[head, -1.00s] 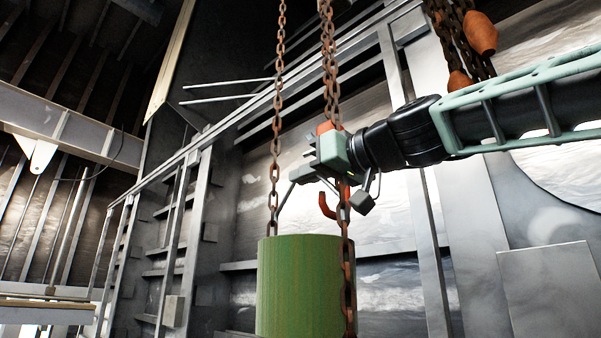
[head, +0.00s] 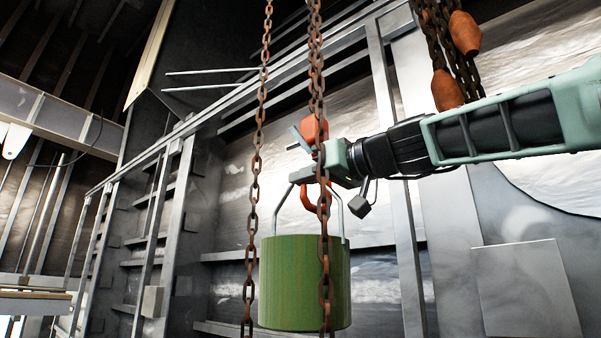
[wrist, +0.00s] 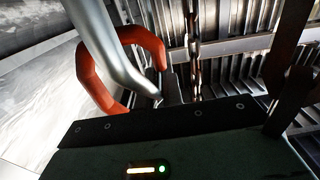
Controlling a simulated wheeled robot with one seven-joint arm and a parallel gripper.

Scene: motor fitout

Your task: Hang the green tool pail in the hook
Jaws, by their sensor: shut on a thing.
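The green tool pail (head: 290,283) hangs upright in the head view from its thin grey handle (head: 277,210). My gripper (head: 304,172) is shut on the top of that handle, above the pail. The orange-red hook (head: 307,196) hangs under its orange block, right at my gripper and partly hidden by it and a chain. In the wrist view the hook (wrist: 92,80) curves at the left. The grey handle bar (wrist: 108,50) crosses in front of its opening. I cannot tell whether the handle touches or rests in the hook.
Two orange weights (head: 465,34) hang by chains at upper right. A metal stair railing (head: 160,230) stands at left.

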